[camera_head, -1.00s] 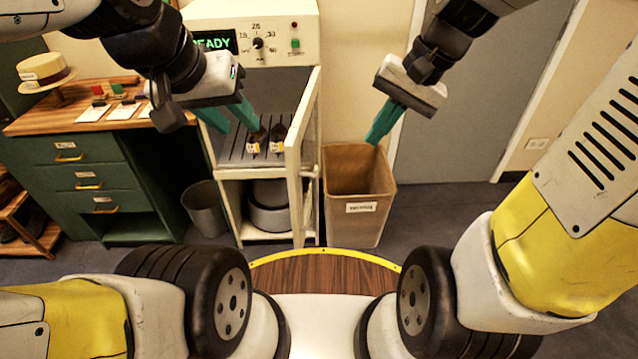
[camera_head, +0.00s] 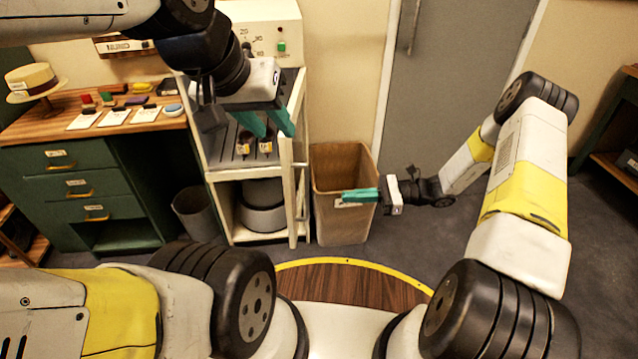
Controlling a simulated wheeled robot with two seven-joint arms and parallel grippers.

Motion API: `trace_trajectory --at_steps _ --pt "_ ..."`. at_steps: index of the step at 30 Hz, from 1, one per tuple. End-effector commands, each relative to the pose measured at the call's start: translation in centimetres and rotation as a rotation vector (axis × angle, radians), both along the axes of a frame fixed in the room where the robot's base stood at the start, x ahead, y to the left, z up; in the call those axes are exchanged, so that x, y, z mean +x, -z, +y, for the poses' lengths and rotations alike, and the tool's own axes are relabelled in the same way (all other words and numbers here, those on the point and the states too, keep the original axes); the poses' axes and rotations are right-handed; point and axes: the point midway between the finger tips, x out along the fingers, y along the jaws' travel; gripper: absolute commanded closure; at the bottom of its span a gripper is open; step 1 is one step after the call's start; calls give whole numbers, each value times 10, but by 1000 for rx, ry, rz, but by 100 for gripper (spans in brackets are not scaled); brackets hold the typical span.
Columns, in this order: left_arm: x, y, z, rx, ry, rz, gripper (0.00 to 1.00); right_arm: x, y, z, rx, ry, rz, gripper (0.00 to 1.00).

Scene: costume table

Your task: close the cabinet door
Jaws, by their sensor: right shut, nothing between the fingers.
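The cabinet (camera_head: 217,160) is white, with a control panel (camera_head: 272,30) on top and two small brown labelled items (camera_head: 265,143) on its ribbed upper shelf. Its door (camera_head: 298,175) is a pale frame at the right side, standing open and seen nearly edge-on. My left gripper (camera_head: 268,124) is open, its teal fingers apart, pointing down in front of the upper compartment, left of the door.
A brown bin (camera_head: 341,232) stands close to the door's right. A grey bucket (camera_head: 196,214) stands left of the cabinet, beside a green desk (camera_head: 60,190) with a hat (camera_head: 33,80) and cards. The floor right of the bin is mostly clear.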

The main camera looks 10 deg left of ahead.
Motion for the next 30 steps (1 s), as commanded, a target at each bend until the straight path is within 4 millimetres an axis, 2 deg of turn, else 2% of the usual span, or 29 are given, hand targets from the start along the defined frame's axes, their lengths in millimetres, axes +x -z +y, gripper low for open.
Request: trace_trajectory --at_steps 1,4,11,24,30 --pt "0 0 0 0 0 0 64 1 10 2 27 23 33 100" --pt "0 0 0 0 0 0 64 3 21 4 58 52 69 100" --pt "0 0 0 0 0 0 64 2 25 19 71 62 84 100" --pt "0 0 0 0 0 0 64 -7 25 109 69 58 83 100" --pt "0 0 0 0 0 0 64 -8 25 135 66 61 82 100"
